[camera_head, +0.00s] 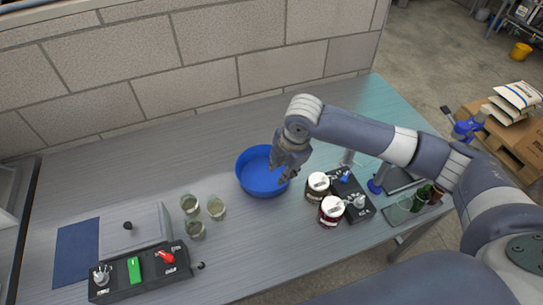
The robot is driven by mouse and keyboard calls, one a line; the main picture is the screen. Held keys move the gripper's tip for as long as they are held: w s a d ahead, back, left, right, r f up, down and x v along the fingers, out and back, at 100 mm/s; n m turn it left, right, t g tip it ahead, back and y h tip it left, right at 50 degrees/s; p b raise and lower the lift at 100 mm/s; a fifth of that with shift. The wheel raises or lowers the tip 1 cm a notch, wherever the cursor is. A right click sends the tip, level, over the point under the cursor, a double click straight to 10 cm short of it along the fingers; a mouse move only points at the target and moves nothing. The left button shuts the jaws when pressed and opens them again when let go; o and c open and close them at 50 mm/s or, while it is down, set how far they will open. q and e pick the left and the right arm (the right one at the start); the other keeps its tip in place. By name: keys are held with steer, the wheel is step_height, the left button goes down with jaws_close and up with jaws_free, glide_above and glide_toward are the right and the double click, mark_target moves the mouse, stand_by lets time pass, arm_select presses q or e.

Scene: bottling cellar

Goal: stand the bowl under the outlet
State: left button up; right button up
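The blue bowl (249,183) stands upright on the grey table near the wall, at the middle of the picture. My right gripper (282,174) points down at the bowl's right rim and hides part of it. I cannot tell whether its fingers are open or closed on the rim. A grey box with a black control base (140,283) stands at the left; a small dark spout-like part (198,266) sticks out at its right end. I cannot tell for sure whether this is the outlet. My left gripper is not in view.
Three glasses (195,229) stand between the bowl and the control base. Two jars with red-brown contents (331,212) and a black tray stand right of the bowl. Green bottles (421,198) are near the right table edge. The table's front middle is clear.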

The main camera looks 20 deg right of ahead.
steer(key=p, duration=0.1)
glide_above(282, 187)
steer(key=s+x, duration=0.1)
steer(key=x, duration=0.4)
steer(key=f, duration=0.1)
steer(key=f+p, duration=0.1)
steer(key=f, duration=0.1)
steer(key=f+p, duration=0.1)
steer(key=shift+d+f, duration=0.15)
steer(key=shift+d, duration=0.1)
steer(key=shift+f, duration=0.35)
steer(key=shift+w+a+f, duration=0.1)
steer(key=shift+w+f, duration=0.05)
steer(key=shift+f, duration=0.05)
steer(key=c, duration=0.7)
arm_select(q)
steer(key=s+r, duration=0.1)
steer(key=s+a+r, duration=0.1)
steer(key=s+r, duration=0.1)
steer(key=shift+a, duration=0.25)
arm_select(e)
jaws_close()
